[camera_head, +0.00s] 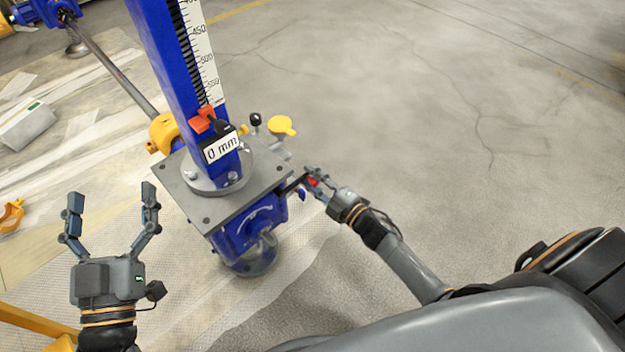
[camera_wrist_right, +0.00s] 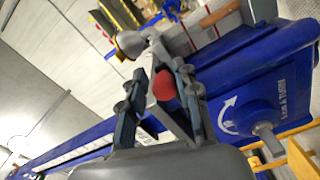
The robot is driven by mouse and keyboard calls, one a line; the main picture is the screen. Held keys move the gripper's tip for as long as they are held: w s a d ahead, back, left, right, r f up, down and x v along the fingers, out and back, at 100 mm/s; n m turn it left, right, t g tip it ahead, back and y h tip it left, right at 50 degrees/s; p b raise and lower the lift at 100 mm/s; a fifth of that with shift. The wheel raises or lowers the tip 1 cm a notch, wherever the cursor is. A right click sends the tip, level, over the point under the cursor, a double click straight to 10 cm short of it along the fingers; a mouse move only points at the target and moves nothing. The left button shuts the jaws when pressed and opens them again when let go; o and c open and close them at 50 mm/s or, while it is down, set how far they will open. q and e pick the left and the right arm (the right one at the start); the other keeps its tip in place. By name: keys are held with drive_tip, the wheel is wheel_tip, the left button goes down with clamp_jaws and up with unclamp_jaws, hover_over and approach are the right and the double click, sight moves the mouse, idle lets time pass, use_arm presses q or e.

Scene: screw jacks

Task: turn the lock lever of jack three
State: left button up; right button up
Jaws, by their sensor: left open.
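The jack (camera_head: 263,227) has a blue body, a grey top plate and a tall blue column with a scale and a "0 mm" label. Its lock lever (camera_head: 294,184) sticks out at the right side under the plate and ends in a red knob (camera_head: 313,182). My right gripper (camera_head: 314,184) is at that knob, its fingers close on both sides. My left gripper (camera_head: 110,190) is open and empty, left of the jack. I cannot read the jack's number.
A yellow coupling (camera_head: 165,133) joins a grey shaft (camera_head: 115,72) to the jack, running to another blue unit (camera_head: 45,12) at the upper left. A yellow cap (camera_head: 282,126) stands behind the plate. A white box (camera_head: 27,125) lies at the left. The floor at right is clear.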

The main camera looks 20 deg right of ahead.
drive_tip(key=shift+o, duration=0.4)
drive_tip(key=shift+s+f, duration=0.1)
drive_tip(key=shift+s, duration=0.25)
drive_tip(key=v, duration=1.1)
drive_tip(key=shift+s, duration=0.2)
drive_tip(key=shift+d, duration=0.1)
